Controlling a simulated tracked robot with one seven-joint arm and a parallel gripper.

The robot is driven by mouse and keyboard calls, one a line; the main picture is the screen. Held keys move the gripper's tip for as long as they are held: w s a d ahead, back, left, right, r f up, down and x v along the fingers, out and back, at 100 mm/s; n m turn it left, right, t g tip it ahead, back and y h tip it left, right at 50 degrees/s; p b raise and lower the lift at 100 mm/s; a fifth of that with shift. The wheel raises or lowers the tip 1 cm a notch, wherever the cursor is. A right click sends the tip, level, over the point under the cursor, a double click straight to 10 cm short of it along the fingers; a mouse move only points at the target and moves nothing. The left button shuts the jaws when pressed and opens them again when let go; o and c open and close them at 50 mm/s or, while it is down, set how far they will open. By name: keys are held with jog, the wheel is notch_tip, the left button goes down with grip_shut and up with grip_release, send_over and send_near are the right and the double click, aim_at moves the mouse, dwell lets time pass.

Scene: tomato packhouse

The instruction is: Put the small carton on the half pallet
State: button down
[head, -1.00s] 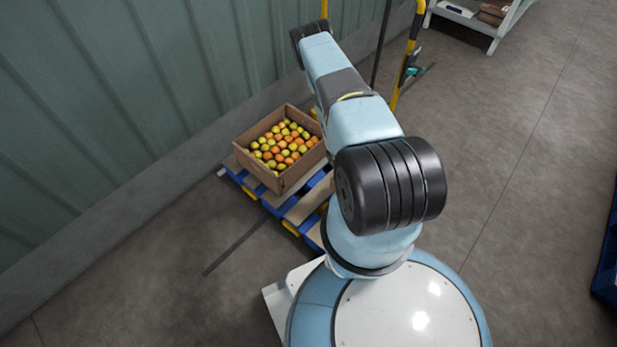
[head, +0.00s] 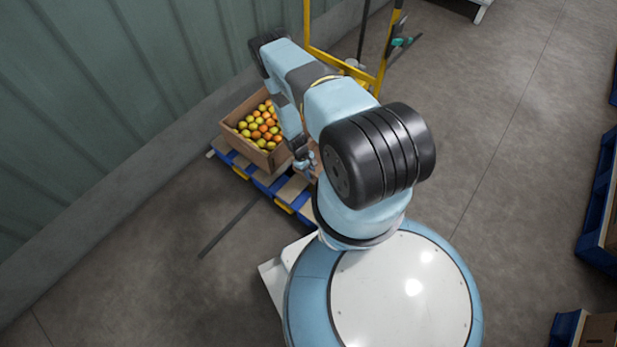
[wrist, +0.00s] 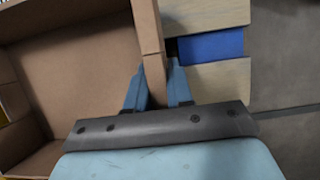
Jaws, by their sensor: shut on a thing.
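My gripper (head: 305,163) is low over the half pallet, just right of the crate of tomatoes. In the wrist view my gripper (wrist: 157,82) is shut on one upright wall of the small carton (wrist: 152,45), one finger on each side. The carton is brown cardboard, open at the top, and its visible inside looks empty. In the head view my arm hides most of it. The half pallet (head: 261,183) is blue with pale wooden slats; its slats also show in the wrist view (wrist: 220,82). I cannot tell whether the carton touches the pallet.
A yellow frame (head: 345,68) stands beyond my arm. Blue pallets (head: 597,215) lie at the right; the floor between is clear.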

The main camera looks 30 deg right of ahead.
jog(key=shift+w+a+f, duration=0.15)
jog(key=shift+f, duration=1.55)
jog(key=c, duration=1)
grip_release()
jog(key=v, duration=1.2)
jog(key=shift+r, duration=0.1)
